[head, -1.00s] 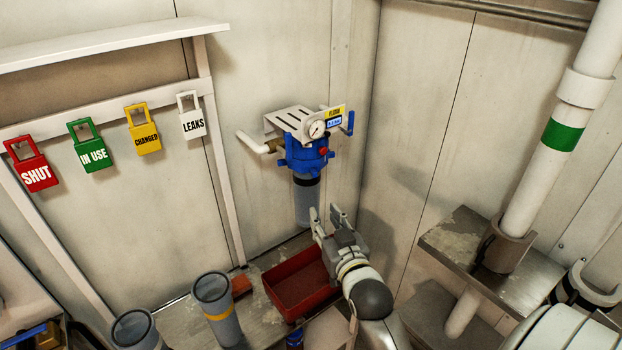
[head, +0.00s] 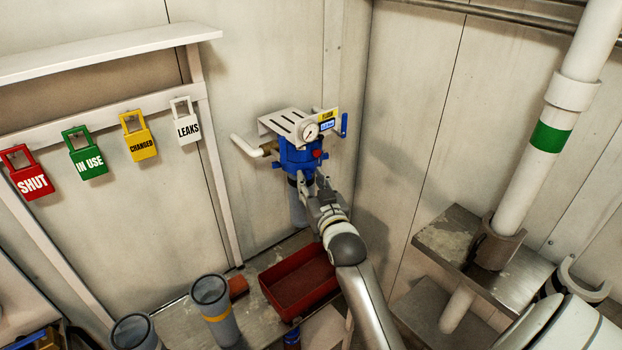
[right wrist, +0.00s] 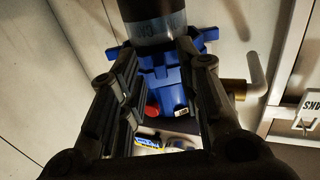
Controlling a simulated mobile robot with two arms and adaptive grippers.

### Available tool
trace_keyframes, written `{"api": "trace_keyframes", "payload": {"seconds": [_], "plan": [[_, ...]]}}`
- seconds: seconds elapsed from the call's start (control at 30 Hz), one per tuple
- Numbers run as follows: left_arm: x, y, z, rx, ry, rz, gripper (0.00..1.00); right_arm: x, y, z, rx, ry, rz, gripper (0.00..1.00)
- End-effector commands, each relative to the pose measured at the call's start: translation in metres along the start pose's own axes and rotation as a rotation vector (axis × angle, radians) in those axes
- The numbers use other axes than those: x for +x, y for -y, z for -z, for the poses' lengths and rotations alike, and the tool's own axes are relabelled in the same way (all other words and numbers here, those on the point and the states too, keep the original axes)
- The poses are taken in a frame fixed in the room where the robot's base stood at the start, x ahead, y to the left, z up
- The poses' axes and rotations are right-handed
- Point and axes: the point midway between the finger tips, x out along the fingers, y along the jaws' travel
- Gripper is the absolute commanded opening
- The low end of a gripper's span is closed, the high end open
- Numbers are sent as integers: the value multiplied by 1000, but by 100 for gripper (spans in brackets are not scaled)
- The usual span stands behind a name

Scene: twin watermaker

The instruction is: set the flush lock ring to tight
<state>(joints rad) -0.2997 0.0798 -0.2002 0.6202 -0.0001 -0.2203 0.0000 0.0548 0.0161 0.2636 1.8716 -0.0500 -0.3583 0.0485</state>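The blue ring with lugs (head: 292,165) sits around the filter head on the wall, above the grey filter bowl (head: 298,208). In the right wrist view the blue ring (right wrist: 160,66) shows upside down, with lugs sticking out at both sides. My right gripper (head: 312,186) is just below and in front of the ring, hiding part of the bowl. In the right wrist view the fingers (right wrist: 157,62) are spread apart, one on each side of the bowl and ring. I cannot tell whether they touch it. Any tight mark is too small to read. My left gripper is not in view.
A pressure gauge (head: 309,132), a slotted white bracket (head: 292,124) and a white pipe (head: 244,144) sit by the filter head. A red tray (head: 300,290) and a clear cylinder (head: 222,325) stand on the bench below. Coloured tags hang at left.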

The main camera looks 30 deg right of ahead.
Motion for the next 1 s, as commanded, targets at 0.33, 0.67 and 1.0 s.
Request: {"api": "trace_keyframes", "payload": {"seconds": [0.33, 0.67, 1.0], "plan": [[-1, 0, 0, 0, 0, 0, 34, 7, 0, 0, -1, 0, 0, 32], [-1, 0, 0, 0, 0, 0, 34, 7, 0, 0, 0, 0, 0, 0], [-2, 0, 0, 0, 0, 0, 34, 7, 1, 0, 0, 0, 0, 0]]}}
